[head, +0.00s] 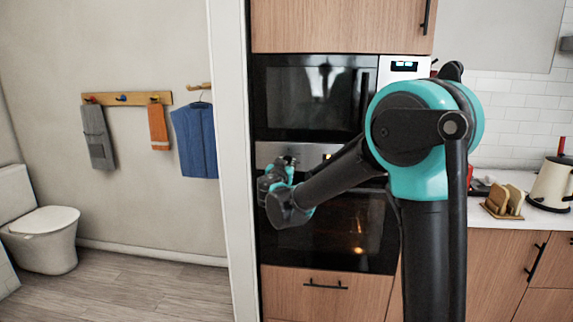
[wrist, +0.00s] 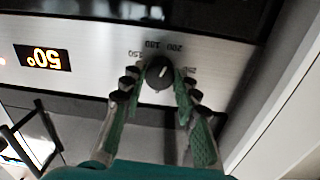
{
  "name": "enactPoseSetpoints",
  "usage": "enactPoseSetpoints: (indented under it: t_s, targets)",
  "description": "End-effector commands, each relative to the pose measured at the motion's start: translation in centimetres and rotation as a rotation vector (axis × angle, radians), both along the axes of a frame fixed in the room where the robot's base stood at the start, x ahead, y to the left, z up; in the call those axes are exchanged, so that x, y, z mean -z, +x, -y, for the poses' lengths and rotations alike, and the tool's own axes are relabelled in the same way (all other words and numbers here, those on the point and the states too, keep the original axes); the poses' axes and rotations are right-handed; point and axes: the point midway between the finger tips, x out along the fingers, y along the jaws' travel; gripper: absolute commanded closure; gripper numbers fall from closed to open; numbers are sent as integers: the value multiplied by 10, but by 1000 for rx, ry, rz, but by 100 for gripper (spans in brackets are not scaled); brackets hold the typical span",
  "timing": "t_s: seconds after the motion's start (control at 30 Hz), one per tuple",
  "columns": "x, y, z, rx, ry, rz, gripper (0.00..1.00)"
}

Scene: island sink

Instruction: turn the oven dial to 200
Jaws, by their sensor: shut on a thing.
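The oven dial (wrist: 160,72) is a small dark round knob on the silver control panel (wrist: 95,45), with a light pointer mark. The wrist view shows the panel upside down. Small printed numbers, among them 180 and 200, curve around the dial's upper side in that view. My gripper (wrist: 158,80) has its two green-and-black fingers on either side of the dial and is shut on it. An orange display (wrist: 42,58) on the panel appears to read 50°, upside down. In the head view my gripper (head: 275,178) is at the panel's left part and hides the dial.
The lit oven (head: 330,235) is below the panel and a dark microwave (head: 310,95) is above it. A wall edge (head: 232,150) stands close to the left. A counter with a toast rack (head: 503,202) and kettle (head: 552,182) is at the right.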

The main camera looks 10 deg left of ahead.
Motion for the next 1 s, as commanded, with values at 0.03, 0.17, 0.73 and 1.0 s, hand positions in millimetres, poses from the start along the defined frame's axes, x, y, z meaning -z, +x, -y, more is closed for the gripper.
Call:
enactPoseSetpoints:
  t_s: [0.03,0.17,0.73,1.0]
  targets:
    - [1,-1,0,0,11,-1,99]
    - [1,-1,0,0,31,0,99]
    - [0,0,0,0,36,1,52]
    - [0,0,0,0,35,1,48]
